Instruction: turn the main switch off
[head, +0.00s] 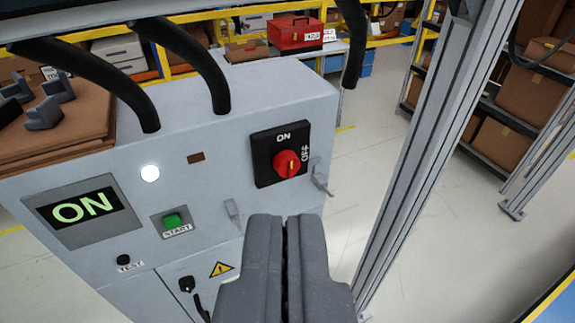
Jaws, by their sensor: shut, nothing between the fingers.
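The main switch is a red rotary knob (287,164) on a black square plate (264,176) at the upper right of the grey cabinet's front. The plate reads ON at the top and OFF at the right side. The knob's yellow mark stands roughly upright, toward ON. My gripper (286,220) is in the lower middle of the view, its two dark fingers shut together and empty. In the picture its tips are below the switch, apart from the knob. The display (82,208) at the left of the cabinet reads ON in green.
The cabinet front (205,195) also has a lit white lamp (150,173), a green START button (172,221), a TEST knob (124,260) and a key switch (187,284). A metal latch (321,180) sticks out beside the switch. A metal post (425,140) stands to the right.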

